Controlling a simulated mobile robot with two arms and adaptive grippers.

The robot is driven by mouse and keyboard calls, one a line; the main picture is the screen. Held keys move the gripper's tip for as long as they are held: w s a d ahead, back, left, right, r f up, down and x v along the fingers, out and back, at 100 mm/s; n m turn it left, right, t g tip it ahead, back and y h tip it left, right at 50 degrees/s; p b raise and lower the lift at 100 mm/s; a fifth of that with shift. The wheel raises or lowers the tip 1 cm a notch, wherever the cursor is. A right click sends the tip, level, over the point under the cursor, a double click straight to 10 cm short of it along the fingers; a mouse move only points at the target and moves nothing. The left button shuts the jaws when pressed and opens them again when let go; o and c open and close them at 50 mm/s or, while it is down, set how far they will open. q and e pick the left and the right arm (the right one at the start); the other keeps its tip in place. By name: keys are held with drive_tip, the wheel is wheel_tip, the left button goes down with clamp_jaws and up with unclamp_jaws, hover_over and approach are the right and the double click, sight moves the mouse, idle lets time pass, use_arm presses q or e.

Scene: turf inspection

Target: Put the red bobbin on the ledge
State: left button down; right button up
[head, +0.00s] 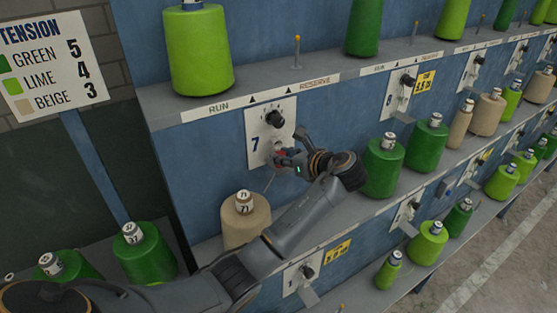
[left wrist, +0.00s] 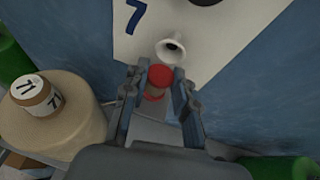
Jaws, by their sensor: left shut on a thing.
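The red bobbin (left wrist: 159,75) is small, with red flanges and a paler middle, and sits between the fingers of my left gripper (left wrist: 161,84) in the left wrist view. In the head view my left gripper (head: 284,158) is in front of the panel marked 7 (head: 257,125), and only a bit of red (head: 281,150) shows there. A grey flat surface (left wrist: 148,130), likely the small ledge below the panel, shows under the bobbin; I cannot tell whether they touch. My right gripper is out of view.
A white funnel-shaped guide (left wrist: 171,48) is just beyond the bobbin. A beige cone (head: 246,222) stands below the panel. A dark knob (head: 274,119) is above the gripper. Green cones (head: 384,168) stand to the right, and a lime cone (head: 197,50) is on the upper shelf.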

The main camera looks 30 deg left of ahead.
use_arm(q)
drive_tip(key=shift+s+f, duration=0.15)
drive_tip(key=shift+s+d, duration=0.1)
drive_tip(key=shift+d, duration=0.15)
drive_tip(key=shift+s+d, duration=0.1)
drive_tip(key=shift+d, duration=0.15)
drive_tip(key=c, duration=1.2)
unclamp_jaws()
drive_tip(key=shift+o, duration=0.7)
drive_tip(key=shift+a, duration=0.1)
drive_tip(key=shift+r, duration=0.25)
drive_tip(key=b+v, duration=0.2)
drive_tip(key=v, duration=1)
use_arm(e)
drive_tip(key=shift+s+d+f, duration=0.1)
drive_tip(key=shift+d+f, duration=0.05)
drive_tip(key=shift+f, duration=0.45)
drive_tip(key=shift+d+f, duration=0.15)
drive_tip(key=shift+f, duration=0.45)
use_arm(q)
drive_tip(key=shift+f, duration=0.1)
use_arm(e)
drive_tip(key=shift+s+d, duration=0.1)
